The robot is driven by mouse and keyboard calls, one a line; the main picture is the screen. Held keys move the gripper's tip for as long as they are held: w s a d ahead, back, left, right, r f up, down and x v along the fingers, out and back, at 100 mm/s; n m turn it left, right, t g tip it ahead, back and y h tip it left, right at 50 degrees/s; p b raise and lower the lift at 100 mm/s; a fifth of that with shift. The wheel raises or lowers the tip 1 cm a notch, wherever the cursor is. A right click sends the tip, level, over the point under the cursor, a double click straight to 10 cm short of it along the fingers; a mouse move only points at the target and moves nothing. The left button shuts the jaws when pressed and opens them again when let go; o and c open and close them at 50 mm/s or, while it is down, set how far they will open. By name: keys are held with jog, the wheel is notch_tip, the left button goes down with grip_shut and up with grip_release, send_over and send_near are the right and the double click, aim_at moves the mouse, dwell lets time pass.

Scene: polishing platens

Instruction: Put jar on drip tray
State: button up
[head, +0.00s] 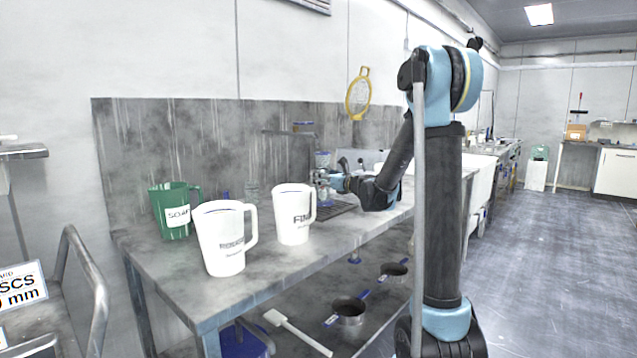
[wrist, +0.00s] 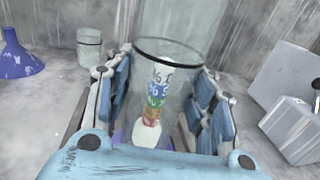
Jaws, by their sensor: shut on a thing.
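My gripper (head: 328,182) is at the back of the steel bench, over or beside the dark slatted drip tray (head: 342,209). In the wrist view its blue-padded fingers stand on both sides of a clear jar (wrist: 180,78) with a black rim and coloured bands, and are shut on it. The jar looks roughly upright. My gripper hides most of it in the head view. Whether its base touches the tray cannot be told.
Two white jugs (head: 222,238) (head: 293,214) and a green jug (head: 174,211) stand at the bench's left. A small clear jar (wrist: 89,48) and a blue funnel (wrist: 17,58) are left of my gripper. Grey blocks (wrist: 290,110) stand on the right.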

jog(key=x, duration=0.3)
jog(key=shift+w+a+f, duration=0.25)
jog(key=shift+a+f, duration=0.05)
jog(key=shift+f, duration=0.1)
jog(key=shift+s+f, duration=0.1)
jog(key=shift+f, duration=0.25)
jog(key=shift+f, duration=0.1)
jog(key=o, duration=1.7)
jog(key=shift+c, duration=0.2)
jog(key=shift+d, duration=0.1)
jog(key=v, duration=1.2)
